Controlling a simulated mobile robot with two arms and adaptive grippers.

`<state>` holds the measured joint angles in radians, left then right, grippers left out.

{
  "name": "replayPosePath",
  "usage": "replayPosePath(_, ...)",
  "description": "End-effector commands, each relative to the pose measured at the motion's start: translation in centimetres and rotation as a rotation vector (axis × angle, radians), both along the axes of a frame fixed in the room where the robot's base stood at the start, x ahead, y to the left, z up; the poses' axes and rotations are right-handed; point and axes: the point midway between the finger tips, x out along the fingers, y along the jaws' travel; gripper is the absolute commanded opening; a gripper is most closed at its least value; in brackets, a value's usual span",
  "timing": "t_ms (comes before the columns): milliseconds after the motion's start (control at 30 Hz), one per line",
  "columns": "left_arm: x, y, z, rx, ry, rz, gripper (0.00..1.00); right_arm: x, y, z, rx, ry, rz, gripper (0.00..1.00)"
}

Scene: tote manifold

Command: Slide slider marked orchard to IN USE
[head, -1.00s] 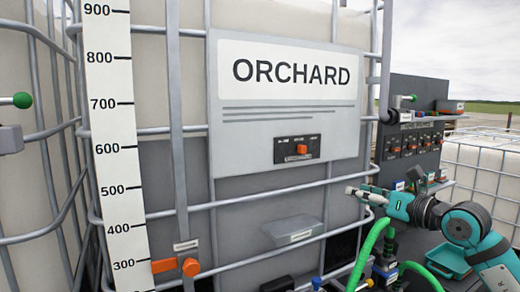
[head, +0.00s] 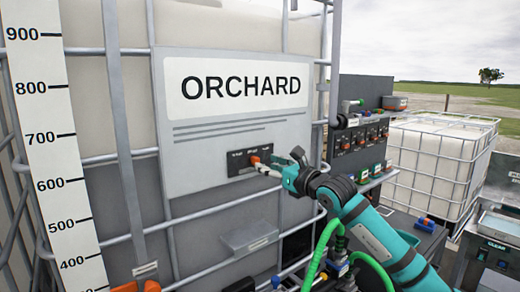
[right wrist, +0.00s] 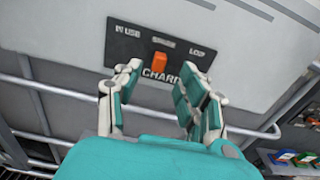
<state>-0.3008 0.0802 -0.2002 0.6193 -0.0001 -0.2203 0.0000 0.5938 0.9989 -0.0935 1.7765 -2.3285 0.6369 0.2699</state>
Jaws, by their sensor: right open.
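The orchard slider is a dark plate (head: 238,163) on the grey panel under the large ORCHARD sign (head: 240,88). Its orange knob (right wrist: 158,62) sits near the middle of the plate in the right wrist view. IN USE is printed at the plate's left end; the other labels are hard to read. My right gripper (right wrist: 159,76) is open, its fingers on either side of and just below the knob, apart from it as far as I can tell. In the head view the right gripper (head: 266,169) partly covers the plate. My left gripper is not in view.
Metal cage bars (head: 126,160) run around the white tank. A grey box (head: 249,236) juts out below the slider. Green hoses (head: 318,255) hang under my right arm. A dark panel with several orange-knobbed switches (head: 362,137) stands to the right.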

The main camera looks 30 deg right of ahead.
Motion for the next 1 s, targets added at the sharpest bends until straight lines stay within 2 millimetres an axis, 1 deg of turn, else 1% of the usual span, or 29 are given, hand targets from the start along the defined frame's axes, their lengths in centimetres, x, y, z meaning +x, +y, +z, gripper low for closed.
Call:
replayPosePath(33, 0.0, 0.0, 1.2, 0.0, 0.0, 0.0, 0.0, 1.0, 0.1, 0.7, 0.005, -0.001, 0.001, 0.4)
replayPosePath(200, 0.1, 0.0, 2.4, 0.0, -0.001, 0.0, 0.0, 3.3, 0.2, 0.3, 0.003, 0.0, 0.0, 0.4)
replayPosePath(300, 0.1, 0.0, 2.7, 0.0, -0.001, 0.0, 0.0, 4.0, 0.4, 0.1, 0.001, 0.0, 0.001, 0.4)
replayPosePath(633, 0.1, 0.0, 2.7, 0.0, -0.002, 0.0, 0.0, 4.3, 0.4, -0.1, -0.001, 0.0, 0.001, 0.4)
replayPosePath(667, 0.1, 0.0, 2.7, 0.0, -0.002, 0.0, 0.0, 4.3, 0.4, -0.1, -0.001, 0.0, 0.001, 0.38)
replayPosePath(933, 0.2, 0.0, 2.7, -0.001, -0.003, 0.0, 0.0, 4.3, 0.4, -0.1, 0.0, 0.0, 0.001, 0.02)
replayPosePath(967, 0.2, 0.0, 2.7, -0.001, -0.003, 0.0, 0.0, 4.3, 0.4, -0.1, 0.0, 0.0, 0.001, 0.0)
replayPosePath(1000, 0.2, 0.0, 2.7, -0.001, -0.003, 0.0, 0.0, 4.3, 0.4, -0.1, 0.0, 0.0, 0.001, 0.0)
